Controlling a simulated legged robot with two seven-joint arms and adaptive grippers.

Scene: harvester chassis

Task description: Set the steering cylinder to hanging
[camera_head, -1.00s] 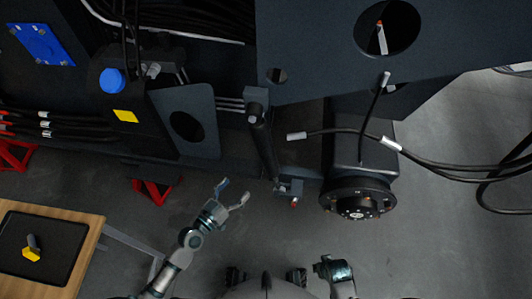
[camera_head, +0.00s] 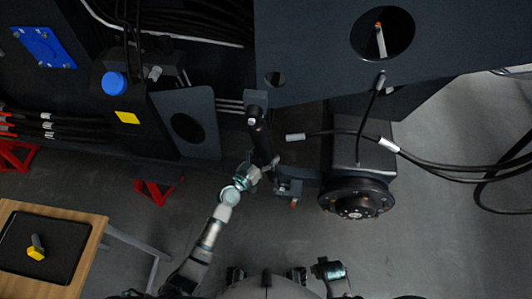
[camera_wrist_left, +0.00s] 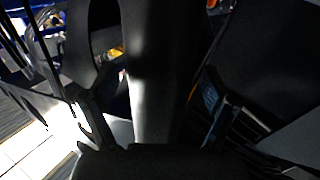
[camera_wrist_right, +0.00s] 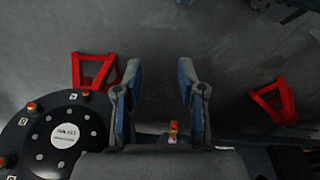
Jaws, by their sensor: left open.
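The steering cylinder (camera_head: 261,136) is a dark rod-like cylinder below a block on the chassis, with its lower end near a small bracket (camera_head: 288,187). My left gripper (camera_head: 264,167) is at its lower part, with its fingers open. In the left wrist view the cylinder (camera_wrist_left: 153,75) stands between the two spread fingers (camera_wrist_left: 155,108), with gaps at the sides; any contact is hard to tell. My right gripper (camera_wrist_right: 160,92) is open and empty, low over the floor side in the right wrist view.
A round dark hub (camera_head: 357,198) sits right of the cylinder, with black hoses (camera_head: 440,165) running to the right. A dark plate with an oval hole (camera_head: 187,128) stands at left. A wooden table (camera_head: 84,240) with a black tray is at lower left. Grey floor lies in front.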

